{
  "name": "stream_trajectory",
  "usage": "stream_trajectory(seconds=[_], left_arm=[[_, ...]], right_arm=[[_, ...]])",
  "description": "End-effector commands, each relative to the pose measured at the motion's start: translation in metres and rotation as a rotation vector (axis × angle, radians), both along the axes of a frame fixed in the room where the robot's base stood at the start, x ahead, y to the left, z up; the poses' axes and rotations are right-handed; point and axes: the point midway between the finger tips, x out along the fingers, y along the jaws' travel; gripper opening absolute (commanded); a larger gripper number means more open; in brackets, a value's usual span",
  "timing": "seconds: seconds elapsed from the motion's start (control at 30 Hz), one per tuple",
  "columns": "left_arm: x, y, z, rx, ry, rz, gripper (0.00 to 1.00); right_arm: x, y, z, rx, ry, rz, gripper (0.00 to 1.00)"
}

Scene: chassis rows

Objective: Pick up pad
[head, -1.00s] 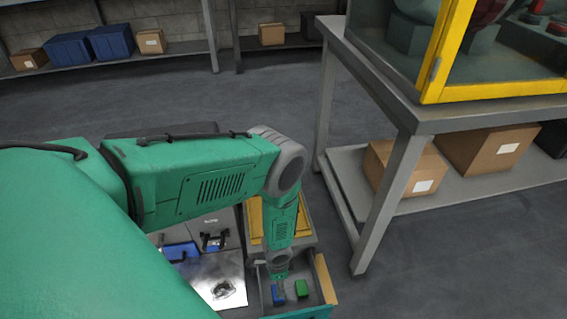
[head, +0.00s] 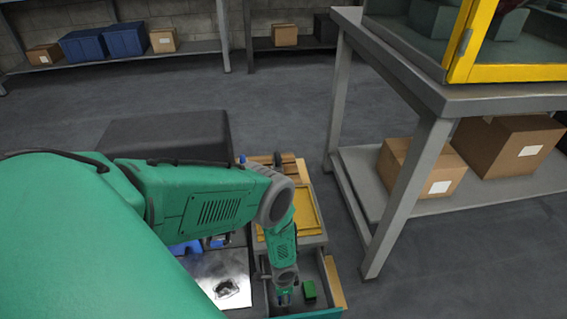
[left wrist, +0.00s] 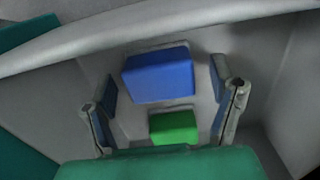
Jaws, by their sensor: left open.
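Two small blocks that may be pads lie on the grey floor of an open drawer (head: 333,285). The green pad (head: 309,290) shows beside my gripper in the head view. In the left wrist view the blue pad (left wrist: 158,76) lies farther up and the green pad (left wrist: 173,127) nearer my palm. My left gripper (left wrist: 162,88) is open, its fingers on either side of the blue pad with gaps to both sides. In the head view my left gripper (head: 285,297) hangs over the drawer and hides the blue pad. I cannot tell its height above it.
The drawer walls stand close around the gripper. A yellow tray (head: 305,208) lies on the cabinet top behind the drawer. A shiny metal plate (head: 222,277) is to the left. A grey table (head: 440,105) stands at right, with cardboard boxes (head: 512,143) beneath.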

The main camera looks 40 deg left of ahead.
Motion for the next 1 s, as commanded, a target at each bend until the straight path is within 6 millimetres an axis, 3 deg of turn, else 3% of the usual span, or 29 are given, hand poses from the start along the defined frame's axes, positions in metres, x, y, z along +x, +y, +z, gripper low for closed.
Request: stream_trajectory(seconds=[0.1, 0.13, 0.27, 0.3, 0.57, 0.67, 1.0], left_arm=[[0.000, 0.000, 0.001, 0.000, 0.000, 0.000, 0.78], [0.000, 0.000, 0.001, 0.000, 0.000, 0.000, 0.71], [0.000, 0.000, 0.001, 0.000, 0.000, 0.000, 0.25], [0.000, 0.000, 0.001, 0.000, 0.000, 0.000, 0.23], [0.000, 0.000, 0.002, -0.001, -0.001, 0.000, 0.23], [0.001, -0.001, 0.011, -0.001, -0.001, 0.000, 0.23], [0.001, -0.001, 0.079, 0.000, 0.000, -0.002, 0.23]], right_arm=[[0.000, 0.000, 0.001, 0.000, -0.001, 0.000, 0.40], [0.000, 0.000, 0.001, 0.000, -0.001, 0.000, 0.40], [0.000, 0.000, 0.001, 0.000, -0.001, 0.000, 0.40], [0.000, 0.000, 0.001, 0.000, -0.001, 0.000, 0.40], [0.000, 0.000, 0.002, 0.000, -0.001, 0.000, 0.40], [0.000, 0.000, 0.008, 0.000, 0.000, 0.000, 0.40], [0.001, 0.000, 0.050, 0.000, -0.001, 0.000, 0.40]])
